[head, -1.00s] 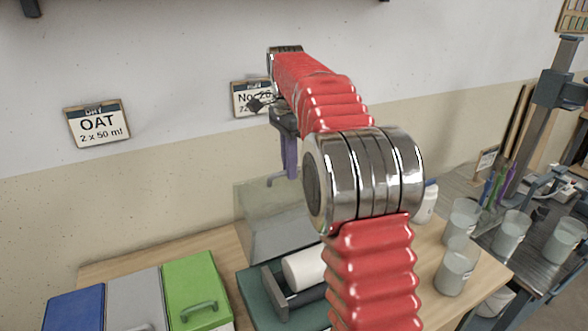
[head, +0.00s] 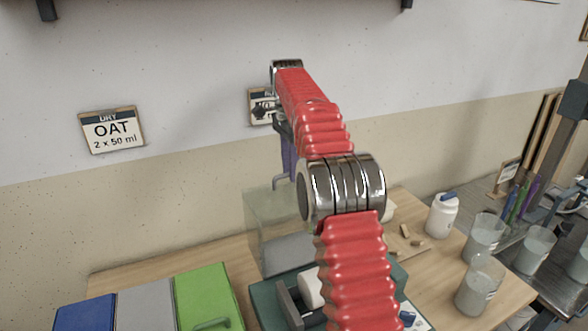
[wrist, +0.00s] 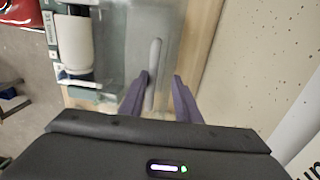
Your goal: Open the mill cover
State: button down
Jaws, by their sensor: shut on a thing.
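The mill cover (head: 256,218) is a clear, see-through box with a grey bar handle (head: 280,182). It stands at the back of the bench, behind the white jar (head: 312,288) on the dark green mill (head: 264,296). The jar shows in front of the cover, not under it. My gripper (head: 288,178) hangs from above with purple fingers at the handle. In the wrist view the handle (wrist: 154,62) reaches between the fingertips (wrist: 160,80), and my gripper is shut on it. My red arm hides part of the mill and jar.
Blue, grey and green lidded bins (head: 205,295) stand at front left. A white bottle (head: 442,215) and several beakers (head: 482,285) stand at the right. Small tan pieces (head: 405,232) lie near the bottle. The wall is close behind the cover.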

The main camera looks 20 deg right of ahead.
jog(key=shift+w+a+f, duration=0.15)
jog(key=shift+w+f, duration=0.35)
jog(key=shift+w, duration=0.1)
jog(key=c, duration=1.7)
grip_release()
jog(key=shift+w+f, duration=0.1)
jog(key=shift+w, duration=0.05)
jog(key=shift+c, duration=0.2)
jog(key=shift+c, duration=0.3)
